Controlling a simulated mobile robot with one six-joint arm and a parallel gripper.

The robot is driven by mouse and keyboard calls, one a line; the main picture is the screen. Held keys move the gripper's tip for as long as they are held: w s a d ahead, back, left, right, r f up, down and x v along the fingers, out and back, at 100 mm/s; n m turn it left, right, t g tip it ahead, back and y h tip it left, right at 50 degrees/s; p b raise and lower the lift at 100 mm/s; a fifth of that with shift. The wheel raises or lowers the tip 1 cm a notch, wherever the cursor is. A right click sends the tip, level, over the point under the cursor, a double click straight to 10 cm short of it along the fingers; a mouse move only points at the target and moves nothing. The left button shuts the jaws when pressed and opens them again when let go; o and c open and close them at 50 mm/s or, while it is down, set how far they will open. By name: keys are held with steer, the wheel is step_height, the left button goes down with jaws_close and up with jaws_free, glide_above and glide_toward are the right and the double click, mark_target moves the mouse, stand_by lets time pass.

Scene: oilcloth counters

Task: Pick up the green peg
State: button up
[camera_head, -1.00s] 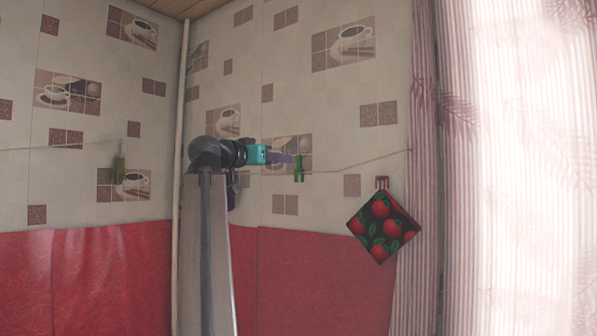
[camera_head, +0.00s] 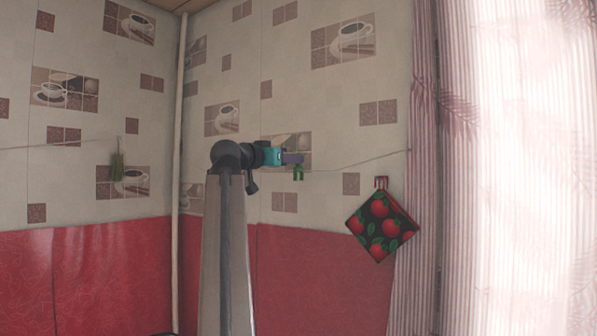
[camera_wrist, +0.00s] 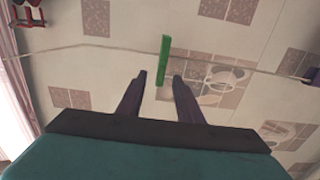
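The green peg (camera_head: 298,172) hangs on the thin line strung along the tiled wall. In the wrist view the green peg (camera_wrist: 164,58) stands upright, crossing the line. My gripper (camera_head: 294,158), with purple fingers and a teal body, is close to the peg in the head view and partly covers its top. In the wrist view my gripper (camera_wrist: 159,77) is open and empty. The peg's lower end shows in the gap between the two fingertips. I cannot tell whether it is between them in depth.
A dark purple thing (camera_wrist: 312,75) shows at the wrist view's right edge. A greenish bundle (camera_head: 117,165) hangs on the left wall. A pink curtain (camera_head: 424,180) is at the right.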

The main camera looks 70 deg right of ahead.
mark_target(299, 167)
steer(key=shift+p+x, duration=1.3)
steer(key=shift+x, duration=0.4)
steer(key=shift+p+x, duration=0.3)
steer(key=shift+x, duration=0.5)
jaws_close()
